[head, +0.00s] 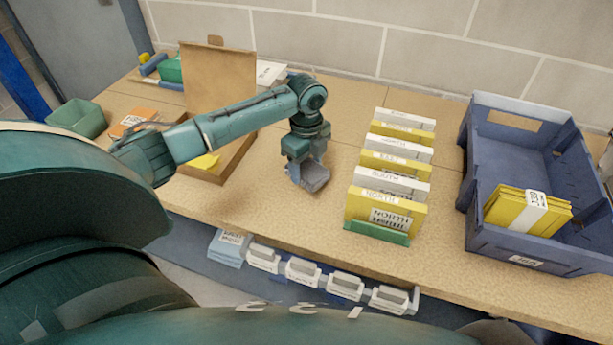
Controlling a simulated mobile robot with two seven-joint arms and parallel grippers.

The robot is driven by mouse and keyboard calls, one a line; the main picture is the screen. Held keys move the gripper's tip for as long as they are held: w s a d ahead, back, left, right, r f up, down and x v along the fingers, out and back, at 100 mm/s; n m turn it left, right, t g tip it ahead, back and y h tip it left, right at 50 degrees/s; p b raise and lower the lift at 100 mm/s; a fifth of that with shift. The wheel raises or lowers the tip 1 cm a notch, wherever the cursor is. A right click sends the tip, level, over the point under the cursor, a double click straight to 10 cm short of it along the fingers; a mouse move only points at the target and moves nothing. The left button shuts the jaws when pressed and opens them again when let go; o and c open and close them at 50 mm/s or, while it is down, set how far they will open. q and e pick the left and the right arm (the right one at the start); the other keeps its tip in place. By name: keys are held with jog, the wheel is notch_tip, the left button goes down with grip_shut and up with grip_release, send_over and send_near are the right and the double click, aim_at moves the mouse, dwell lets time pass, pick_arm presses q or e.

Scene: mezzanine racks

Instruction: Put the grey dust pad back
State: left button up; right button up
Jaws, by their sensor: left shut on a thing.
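My left gripper (306,166) points down over the middle of the bench and is shut on a small grey block, which looks like the grey dust pad (316,180). The pad is just above or on the bench top; I cannot tell whether it touches. The gripper hides part of it. Below the bench's front edge, a rail carries several white holders with grey tops (303,269); I cannot tell what each one holds. A pale blue labelled box (228,247) is at the rail's left end. My right gripper is not in view.
A row of white and yellow labelled packets in a green holder (378,228) stands right of the gripper. A blue crate (482,235) with yellow packets (527,211) is further right. An open cardboard box (219,74) and a green bin (80,116) are at left.

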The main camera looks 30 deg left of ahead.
aim_at(306, 177)
pick_arm(q)
jog(key=shift+f, duration=1.95)
jog(key=shift+f, duration=0.15)
jog(key=o, duration=0.9)
notch_tip(306, 177, up, 12)
jog(key=shift+r, duration=0.2)
jog(key=shift+f, duration=0.1)
